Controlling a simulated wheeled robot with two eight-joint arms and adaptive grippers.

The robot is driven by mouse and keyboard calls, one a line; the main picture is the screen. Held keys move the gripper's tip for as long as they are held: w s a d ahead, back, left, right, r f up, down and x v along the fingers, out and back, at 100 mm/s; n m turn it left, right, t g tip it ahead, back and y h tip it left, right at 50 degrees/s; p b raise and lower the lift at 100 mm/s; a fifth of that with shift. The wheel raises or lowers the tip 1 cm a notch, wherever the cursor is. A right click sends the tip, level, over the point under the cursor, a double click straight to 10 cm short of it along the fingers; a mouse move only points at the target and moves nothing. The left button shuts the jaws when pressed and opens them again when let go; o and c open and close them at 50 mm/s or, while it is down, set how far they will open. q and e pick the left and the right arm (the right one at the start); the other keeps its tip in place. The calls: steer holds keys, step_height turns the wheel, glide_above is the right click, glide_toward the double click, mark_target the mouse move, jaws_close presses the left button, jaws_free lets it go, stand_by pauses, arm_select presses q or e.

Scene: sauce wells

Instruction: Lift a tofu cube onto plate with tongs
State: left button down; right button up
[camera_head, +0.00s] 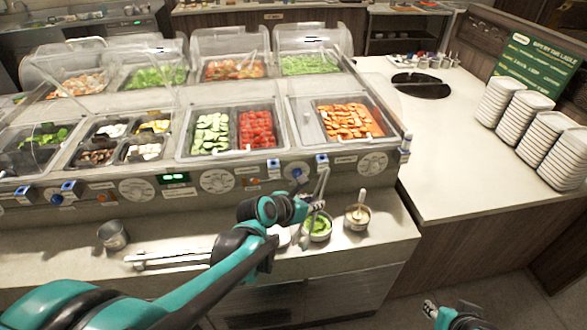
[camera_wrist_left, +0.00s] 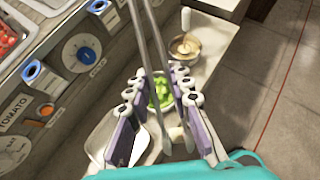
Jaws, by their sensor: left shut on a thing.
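My left gripper (camera_head: 316,206) is above the front counter, shut on metal tongs (camera_head: 323,184). In the left wrist view the two long arms of the tongs (camera_wrist_left: 152,45) run between my fingers (camera_wrist_left: 166,125). A white plate (camera_head: 281,238) lies on the counter, partly hidden by my left arm; its edge shows in the left wrist view (camera_wrist_left: 98,140). Small pale pieces, possibly tofu cubes (camera_head: 143,153), lie in a small compartment of the food bar; I cannot be sure what they are. My right gripper (camera_head: 431,309) is at the bottom edge, apart from everything; its jaws are unclear.
A bowl of green food (camera_head: 317,228) and a bowl of pale sauce with a spoon (camera_head: 357,216) stand beside the gripper. A metal cup (camera_head: 112,235) and a long metal utensil (camera_head: 165,262) are farther left. Plate stacks (camera_head: 540,133) stand on the right counter (camera_head: 450,165).

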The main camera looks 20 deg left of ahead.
steer(key=shift+o, duration=0.7)
steer(key=shift+a, duration=0.1)
arm_select(q)
steer(key=w+a+r+p, duration=0.1)
steer(key=w+a+p, duration=0.1)
steer(key=a+p, duration=0.2)
steer(key=w+a+r+m+p, duration=0.1)
steer(key=w+a+p, duration=0.2)
steer(key=a, duration=0.8)
steer(key=shift+r+h+p, duration=0.4)
steer(key=shift+p, duration=0.3)
arm_select(e)
step_height(320, 180, up, 8)
steer(key=shift+r, duration=0.25)
steer(key=shift+f, duration=0.1)
arm_select(q)
step_height(320, 180, down, 9)
steer(key=b, duration=0.6)
arm_select(e)
step_height(320, 180, down, 6)
steer(key=shift+f, duration=0.2)
